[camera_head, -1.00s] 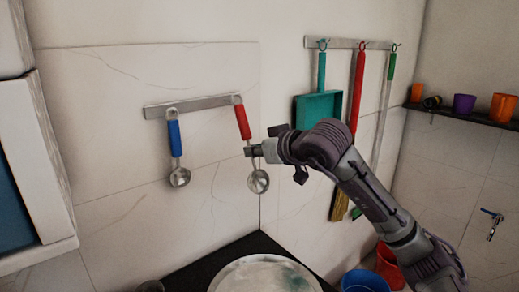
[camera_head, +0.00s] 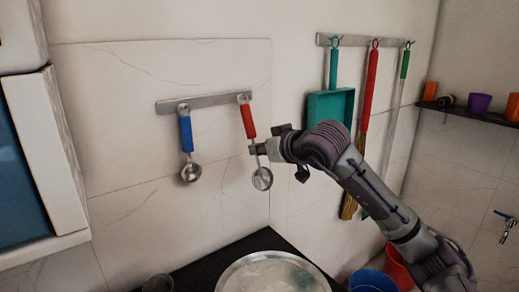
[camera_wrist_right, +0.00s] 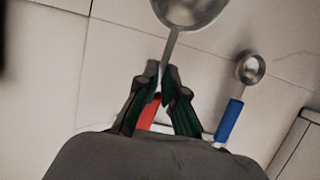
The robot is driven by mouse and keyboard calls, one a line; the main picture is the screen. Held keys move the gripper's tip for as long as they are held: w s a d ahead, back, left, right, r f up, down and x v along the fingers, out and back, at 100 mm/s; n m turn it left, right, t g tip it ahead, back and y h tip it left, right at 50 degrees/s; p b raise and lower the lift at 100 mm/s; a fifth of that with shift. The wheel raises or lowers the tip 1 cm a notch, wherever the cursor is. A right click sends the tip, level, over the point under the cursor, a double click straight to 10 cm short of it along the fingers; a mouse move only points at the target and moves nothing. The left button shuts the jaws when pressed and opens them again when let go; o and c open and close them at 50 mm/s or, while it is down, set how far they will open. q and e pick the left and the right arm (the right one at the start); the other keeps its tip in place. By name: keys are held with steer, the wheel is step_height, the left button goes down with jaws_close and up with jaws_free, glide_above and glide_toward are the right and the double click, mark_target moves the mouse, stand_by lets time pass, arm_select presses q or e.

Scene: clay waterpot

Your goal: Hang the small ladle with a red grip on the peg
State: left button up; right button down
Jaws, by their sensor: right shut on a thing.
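The small ladle with a red grip (camera_head: 248,121) hangs nearly upright in front of the right end of the metal wall rail (camera_head: 208,102). Its top loop is at the rail in the head view; I cannot tell whether it is around a peg. Its steel bowl (camera_head: 262,179) points down. My right gripper (camera_head: 255,149) is shut on its thin metal stem, just below the grip. In the right wrist view the fingers (camera_wrist_right: 165,88) pinch the stem, with the red grip (camera_wrist_right: 147,115) partly hidden behind them. My left gripper is not in view.
A ladle with a blue grip (camera_head: 186,134) hangs at the rail's left part. A teal dustpan (camera_head: 330,106), a red-handled broom (camera_head: 371,85) and a green-handled tool hang to the right. A large round metal lid or pan (camera_head: 272,278) is below.

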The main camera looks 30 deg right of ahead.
steer(key=c, duration=1.2)
jaws_free()
steer(key=shift+s, duration=0.1)
steer(key=v, duration=1.2)
